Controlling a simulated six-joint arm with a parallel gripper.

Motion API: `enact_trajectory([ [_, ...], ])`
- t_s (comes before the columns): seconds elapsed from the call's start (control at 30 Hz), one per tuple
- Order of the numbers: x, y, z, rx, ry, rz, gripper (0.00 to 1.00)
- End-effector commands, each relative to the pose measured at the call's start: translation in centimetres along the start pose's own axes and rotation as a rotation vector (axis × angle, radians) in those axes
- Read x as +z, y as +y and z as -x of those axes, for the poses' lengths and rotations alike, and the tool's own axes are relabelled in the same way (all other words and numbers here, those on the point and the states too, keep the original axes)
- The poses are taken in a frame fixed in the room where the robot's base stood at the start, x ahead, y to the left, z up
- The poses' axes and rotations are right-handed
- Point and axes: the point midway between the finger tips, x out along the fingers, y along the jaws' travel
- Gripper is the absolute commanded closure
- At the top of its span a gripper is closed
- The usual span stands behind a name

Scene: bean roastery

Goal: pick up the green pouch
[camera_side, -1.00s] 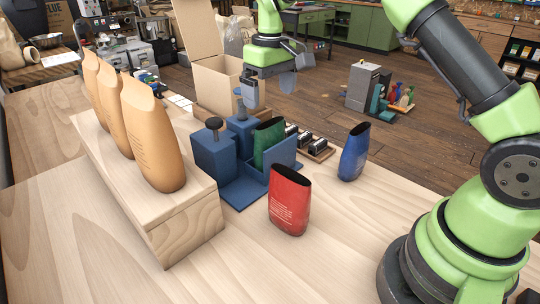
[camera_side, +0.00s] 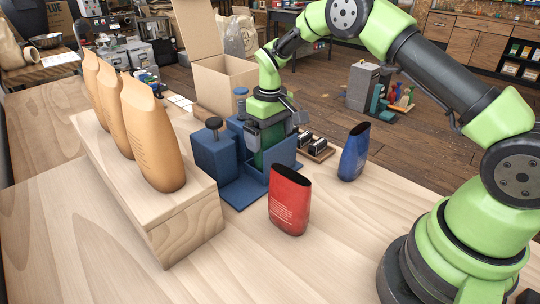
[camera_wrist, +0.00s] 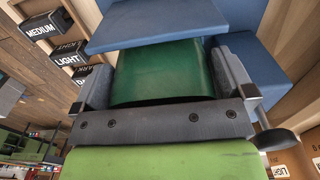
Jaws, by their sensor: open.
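The green pouch (camera_wrist: 165,70) stands in the blue holder (camera_side: 237,195) on the wooden table. In the side view only a strip of the pouch (camera_side: 262,157) shows beneath my gripper (camera_side: 267,140). In the wrist view my gripper (camera_wrist: 168,80) is open, with one finger on each side of the pouch. I cannot tell whether the fingers touch it. The pouch's lower part is hidden by the holder's wall.
A red pouch (camera_side: 289,200) stands in front of the holder, and a blue pouch (camera_side: 354,152) stands to the right. Tan pouches (camera_side: 152,135) stand on a wooden block (camera_side: 190,215) at left. Stamps labelled MEDIUM and LIGHT (camera_wrist: 68,59) lie beside the holder. An open cardboard box (camera_side: 215,85) is behind.

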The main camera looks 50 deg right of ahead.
Motion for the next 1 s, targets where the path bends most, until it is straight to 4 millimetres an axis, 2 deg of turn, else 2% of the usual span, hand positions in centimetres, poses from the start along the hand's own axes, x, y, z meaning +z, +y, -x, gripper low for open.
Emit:
enact_trajectory([
  [0.1, 0.0, 0.0, 0.0, 0.0, 0.0, 0.0, 0.02],
  [0.3, 0.0, 0.0, 0.1, 0.0, 0.0, 0.0, 0.45],
  [0.67, -0.1, 0.0, 0.8, 0.0, 0.002, 0.0, 0.45],
  [0.87, -0.1, 0.0, 3.6, 0.001, 0.004, 0.0, 0.45],
  [1.0, -0.1, 0.0, 6.6, 0.001, 0.006, -0.001, 0.45],
])
